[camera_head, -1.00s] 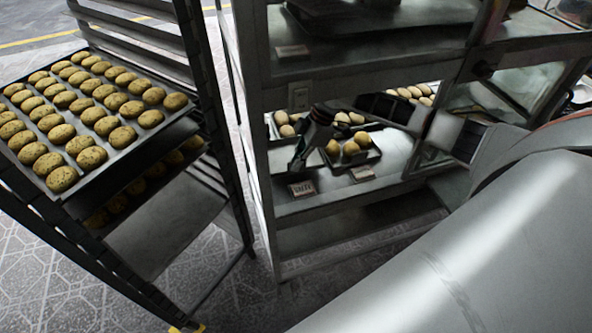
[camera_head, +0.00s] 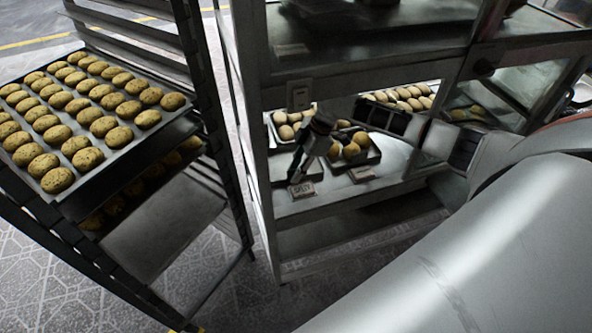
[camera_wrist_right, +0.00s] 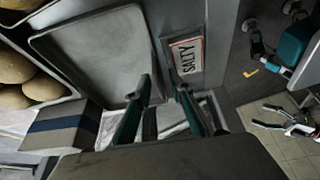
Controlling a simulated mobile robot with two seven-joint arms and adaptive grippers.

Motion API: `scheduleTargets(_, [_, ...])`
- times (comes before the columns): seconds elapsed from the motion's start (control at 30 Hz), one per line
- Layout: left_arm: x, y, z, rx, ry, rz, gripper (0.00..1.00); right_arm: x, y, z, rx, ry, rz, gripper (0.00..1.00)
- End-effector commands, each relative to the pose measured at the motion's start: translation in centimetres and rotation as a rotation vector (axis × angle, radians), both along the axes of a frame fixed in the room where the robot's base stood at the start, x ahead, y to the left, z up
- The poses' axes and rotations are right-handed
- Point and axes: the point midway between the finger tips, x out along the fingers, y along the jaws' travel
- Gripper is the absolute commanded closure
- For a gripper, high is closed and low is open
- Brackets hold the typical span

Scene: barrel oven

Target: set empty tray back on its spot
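The empty tray (camera_wrist_right: 95,55), a plain grey metal tray, lies on the shelf behind the "SALTY" sign in the right wrist view. In the head view it is mostly hidden by my right gripper. My right gripper (camera_head: 298,168) points down at the shelf's front edge, close to the sign (camera_head: 304,190). In the right wrist view its two fingers (camera_wrist_right: 168,102) stand apart with nothing seen clamped between them. One finger is by the tray's near corner, the other just below the sign (camera_wrist_right: 186,58). Whether a finger touches the tray, I cannot tell. My left gripper is out of view.
A tray of round rolls (camera_head: 352,148) stands on the same shelf, right of the gripper, with more bread behind. A rack (camera_head: 205,120) with a full tray of cookies (camera_head: 85,112) stands at the left. An upper shelf (camera_head: 370,55) hangs above my right gripper.

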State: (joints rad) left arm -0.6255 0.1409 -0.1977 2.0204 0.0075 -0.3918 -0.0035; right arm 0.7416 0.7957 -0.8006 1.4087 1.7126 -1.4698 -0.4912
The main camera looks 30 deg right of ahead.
Motion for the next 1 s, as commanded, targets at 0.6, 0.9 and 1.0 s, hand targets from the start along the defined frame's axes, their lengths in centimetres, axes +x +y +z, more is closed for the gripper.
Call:
scheduleTargets(0.6, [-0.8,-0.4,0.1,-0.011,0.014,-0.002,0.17,-2.9,-7.8,2.9,-0.002,0.003,-0.003,0.78])
scheduleTargets(0.9, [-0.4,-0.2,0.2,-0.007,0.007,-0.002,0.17,-4.3,-11.7,2.9,0.001,0.002,-0.001,0.78])
scheduleTargets(1.0, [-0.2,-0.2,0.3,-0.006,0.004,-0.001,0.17,-4.5,-12.2,2.9,0.0,0.0,0.0,0.78])
